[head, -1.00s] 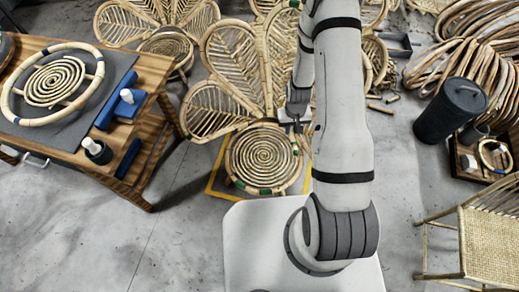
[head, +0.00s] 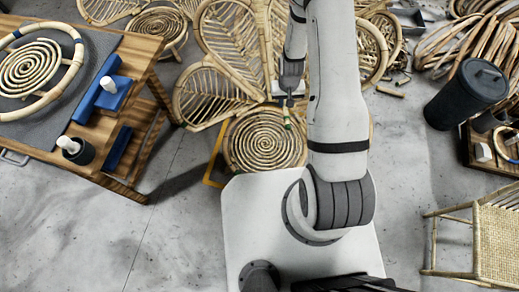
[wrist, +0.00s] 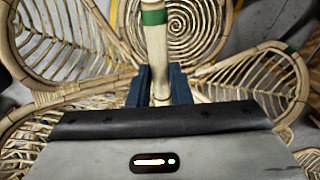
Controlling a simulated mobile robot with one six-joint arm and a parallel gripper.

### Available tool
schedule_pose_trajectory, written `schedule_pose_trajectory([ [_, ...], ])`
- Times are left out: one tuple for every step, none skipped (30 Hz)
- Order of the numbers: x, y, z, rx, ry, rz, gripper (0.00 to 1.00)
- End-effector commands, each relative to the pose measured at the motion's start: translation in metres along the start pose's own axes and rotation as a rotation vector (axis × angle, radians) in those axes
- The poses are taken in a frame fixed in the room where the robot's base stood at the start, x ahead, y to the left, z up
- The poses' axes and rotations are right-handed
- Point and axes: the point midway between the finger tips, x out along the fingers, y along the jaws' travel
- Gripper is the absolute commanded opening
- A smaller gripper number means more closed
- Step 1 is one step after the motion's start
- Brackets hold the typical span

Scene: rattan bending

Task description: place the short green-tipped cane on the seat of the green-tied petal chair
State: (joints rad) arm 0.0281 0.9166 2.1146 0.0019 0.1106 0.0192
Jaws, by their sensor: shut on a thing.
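My gripper (head: 286,101) is shut on a short pale cane with a green band near its tip (head: 287,124). In the wrist view the cane (wrist: 157,52) stands between the blue jaws (wrist: 160,86), its green band towards the top. The petal chair's round spiral seat (head: 258,143) lies below and left of the gripper in the head view. In the wrist view the seat (wrist: 203,22) is behind the cane's tip; contact cannot be told. A green tie (wrist: 292,48) shows on the chair frame. My white base hides the seat's near edge.
A wooden workbench (head: 150,75) with a rattan ring (head: 72,75) and blue fixtures stands at left. A dark bin (head: 467,95) and a woven chair (head: 497,240) are at right. Other petal chairs and cane bundles fill the back. Grey floor is open at lower left.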

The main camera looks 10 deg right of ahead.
Motion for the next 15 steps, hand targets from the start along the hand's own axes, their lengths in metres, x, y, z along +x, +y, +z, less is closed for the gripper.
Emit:
schedule_pose_trajectory([
  [0.032, -0.001, 0.0, 0.015, 0.0, 0.0, 0.0],
  [0.04, -0.002, 0.0, 0.025, 0.0, 0.0, 0.0],
  [0.051, -0.003, 0.0, 0.037, 0.0, 0.0, 0.0],
  [0.06, -0.004, 0.0, 0.047, 0.0, 0.0, 0.0],
  [0.069, -0.005, -0.001, 0.056, 0.001, 0.0, 0.0],
  [0.08, -0.006, -0.001, 0.068, 0.001, 0.0, 0.0],
  [0.088, -0.007, -0.001, 0.078, 0.001, 0.0, 0.0],
  [0.097, -0.008, -0.001, 0.086, 0.001, 0.0, 0.0],
  [0.108, -0.009, -0.001, 0.099, 0.001, 0.0, 0.0],
  [0.117, -0.01, -0.001, 0.107, 0.001, 0.0, 0.0],
  [0.126, -0.011, -0.001, 0.116, 0.001, 0.0, 0.0],
  [0.137, -0.013, -0.001, 0.127, 0.001, -0.001, 0.0],
  [0.145, -0.014, -0.001, 0.135, 0.001, -0.001, 0.0],
  [0.154, -0.016, -0.001, 0.144, 0.001, -0.001, 0.0],
  [0.166, -0.017, -0.001, 0.155, 0.001, -0.001, 0.0],
])
